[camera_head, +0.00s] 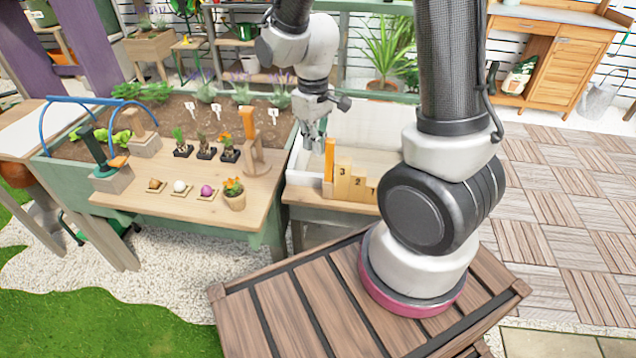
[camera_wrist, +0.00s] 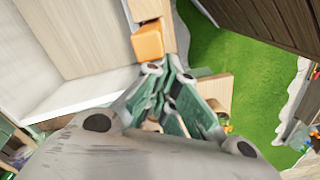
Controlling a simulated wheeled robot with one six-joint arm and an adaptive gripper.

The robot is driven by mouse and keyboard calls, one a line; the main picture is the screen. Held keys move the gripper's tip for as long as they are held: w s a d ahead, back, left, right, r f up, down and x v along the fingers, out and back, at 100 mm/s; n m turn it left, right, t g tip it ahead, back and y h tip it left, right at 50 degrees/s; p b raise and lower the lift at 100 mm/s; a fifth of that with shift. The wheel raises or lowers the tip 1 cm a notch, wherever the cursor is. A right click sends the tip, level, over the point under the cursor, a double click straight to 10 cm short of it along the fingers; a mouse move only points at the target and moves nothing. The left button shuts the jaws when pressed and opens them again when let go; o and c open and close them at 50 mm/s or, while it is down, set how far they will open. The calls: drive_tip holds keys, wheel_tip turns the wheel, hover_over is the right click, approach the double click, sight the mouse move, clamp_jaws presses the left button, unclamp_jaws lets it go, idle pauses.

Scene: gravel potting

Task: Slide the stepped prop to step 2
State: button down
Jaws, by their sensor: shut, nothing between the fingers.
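The stepped wooden prop (camera_head: 357,186) stands on the small wooden table, its steps numbered 3, 2, 1 from left to right. An upright orange piece (camera_head: 330,160) stands at its tall left end. The wrist view shows the orange piece's end (camera_wrist: 148,42) and part of the prop's pale wood (camera_wrist: 145,10). My gripper (camera_head: 317,142) is shut and empty, just left of and near the top of the orange piece. In the wrist view its fingertips (camera_wrist: 165,68) are close beside the orange end; I cannot tell whether they touch.
To the left, a potting bench (camera_head: 170,212) holds a wooden stand with an orange top (camera_head: 249,125), small plants, bulbs and a potted flower (camera_head: 233,199). My arm hides the table's right end.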

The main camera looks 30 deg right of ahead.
idle(1.2)
wheel_tip(320, 180, up, 8)
idle(0.8)
drive_tip(key=shift+s, duration=0.1)
drive_tip(key=s+d+r+m+t, duration=0.2)
drive_tip(key=s+d+r, duration=0.2)
drive_tip(key=s+r, duration=0.2)
drive_tip(key=s+d+r+m+t, duration=0.2)
drive_tip(key=s+d+r, duration=0.2)
drive_tip(key=s+r, duration=0.2)
drive_tip(key=shift+s+d+r+m, duration=0.4)
drive_tip(key=shift+s, duration=0.8)
idle(0.6)
